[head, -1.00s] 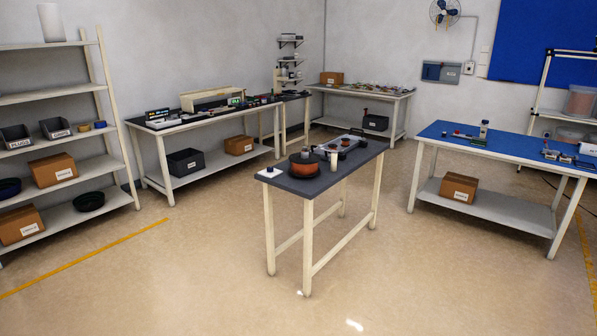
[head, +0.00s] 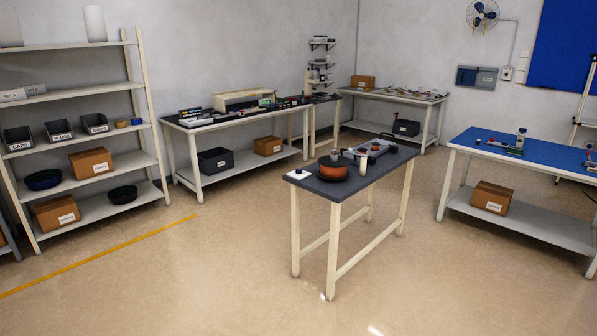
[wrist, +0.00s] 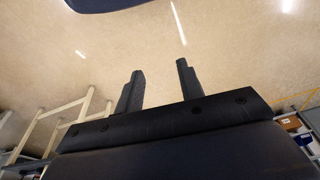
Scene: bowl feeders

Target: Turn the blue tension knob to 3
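I cannot make out a blue tension knob in either view; the devices are too small and far away to tell. My gripper (wrist: 160,72) shows in the wrist view with its two dark fingers apart.
A dark-topped table (head: 345,189) carrying an orange-and-black bowl feeder (head: 333,169) stands mid-room. A blue-topped bench (head: 478,142) is at right, a long bench (head: 185,123) behind, and shelving (head: 82,91) at left. The floor in front is clear.

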